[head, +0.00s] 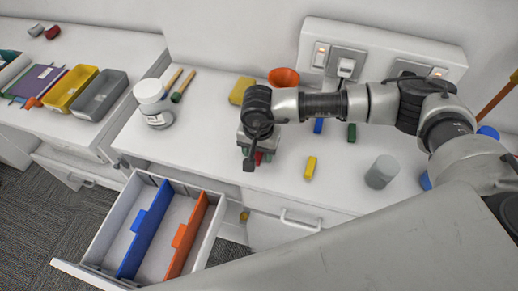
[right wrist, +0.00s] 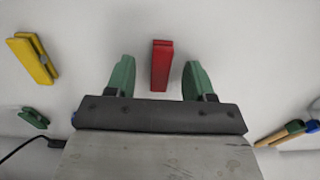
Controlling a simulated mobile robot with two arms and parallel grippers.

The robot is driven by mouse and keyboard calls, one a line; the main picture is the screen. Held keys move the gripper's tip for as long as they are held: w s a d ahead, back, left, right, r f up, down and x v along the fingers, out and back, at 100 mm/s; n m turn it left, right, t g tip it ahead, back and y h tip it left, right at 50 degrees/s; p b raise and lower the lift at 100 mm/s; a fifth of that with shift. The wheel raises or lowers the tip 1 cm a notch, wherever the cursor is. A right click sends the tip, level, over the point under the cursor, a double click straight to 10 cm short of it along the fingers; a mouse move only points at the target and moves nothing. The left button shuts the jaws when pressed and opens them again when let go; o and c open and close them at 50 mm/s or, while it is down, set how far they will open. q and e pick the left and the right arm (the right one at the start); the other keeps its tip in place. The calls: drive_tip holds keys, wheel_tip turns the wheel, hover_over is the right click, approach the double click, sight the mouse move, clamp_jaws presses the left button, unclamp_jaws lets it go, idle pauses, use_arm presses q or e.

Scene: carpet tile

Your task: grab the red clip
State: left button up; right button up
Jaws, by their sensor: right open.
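The red clip (right wrist: 161,65) lies on the white countertop. In the right wrist view it sits between the two green fingertips of my right gripper (right wrist: 158,80), with space on both sides. My right gripper is open and empty. In the head view my right gripper (head: 256,157) points down over the counter, and only a bit of the red clip (head: 258,159) shows beneath it. My left gripper is not in view.
A yellow clip (head: 310,168), blue clip (head: 318,125), green clip (head: 351,132) and grey cylinder (head: 381,172) stand or lie to the right. A white jar (head: 153,103) is at left. An open drawer (head: 100,243) with blue and orange dividers juts out in front.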

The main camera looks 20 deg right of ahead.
drive_tip(key=shift+f, duration=0.4)
drive_tip(key=shift+c, duration=0.4)
clamp_jaws()
drive_tip(key=shift+r, duration=0.1)
